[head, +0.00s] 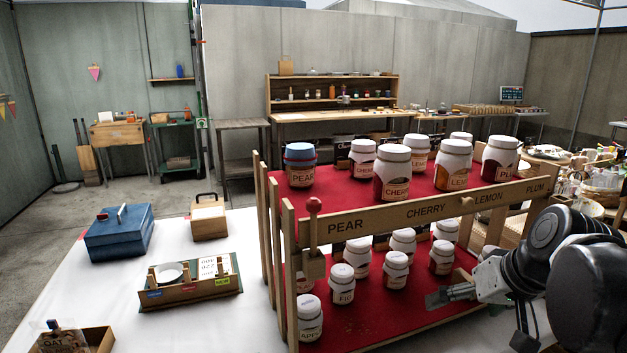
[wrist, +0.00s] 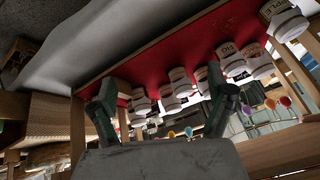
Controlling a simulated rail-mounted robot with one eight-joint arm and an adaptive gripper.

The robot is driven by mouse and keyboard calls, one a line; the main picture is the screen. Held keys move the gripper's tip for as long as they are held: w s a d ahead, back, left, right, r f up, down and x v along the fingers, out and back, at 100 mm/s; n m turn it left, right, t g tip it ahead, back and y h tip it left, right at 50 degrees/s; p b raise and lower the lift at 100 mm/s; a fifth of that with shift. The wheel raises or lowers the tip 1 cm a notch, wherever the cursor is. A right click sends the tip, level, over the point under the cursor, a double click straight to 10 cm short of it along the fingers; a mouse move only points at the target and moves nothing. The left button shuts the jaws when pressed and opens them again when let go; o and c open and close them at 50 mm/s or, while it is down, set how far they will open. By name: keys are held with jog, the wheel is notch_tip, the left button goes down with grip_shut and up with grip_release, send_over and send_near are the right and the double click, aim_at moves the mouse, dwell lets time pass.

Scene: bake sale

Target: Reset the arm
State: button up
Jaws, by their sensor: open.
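My gripper (head: 452,295) is at the right end of the lower shelf of the wooden jar rack (head: 400,216), in front of the red shelf lining. Its fingers point left in the head view. In the wrist view my gripper (wrist: 162,108) shows two spread fingers with nothing held between them. The wrist view is tilted, and several white-lidded jars (wrist: 232,62) stand beyond the fingers on the red lining (wrist: 165,60). My arm comes in from the right edge of the head view.
Jars labelled pear (head: 300,170), cherry (head: 393,180), lemon (head: 453,170) and plum (head: 500,165) stand on the upper shelf. Small jars (head: 343,290) stand on the lower one. A blue box (head: 120,235) and wooden tray (head: 190,290) sit left on the white table (head: 235,318).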

jog(key=s+a+f+h+b, duration=0.2)
jog(key=s+a+f, duration=0.3)
jog(key=s+a, duration=0.3)
notch_tip(320, 180, up, 14)
jog(key=s+d+t+p, duration=0.1)
jog(key=p, duration=1.3)
jog(key=shift+s+r+n+p, duration=0.15)
jog(key=shift+r+n+p, duration=0.05)
jog(key=shift+n+p, duration=0.1)
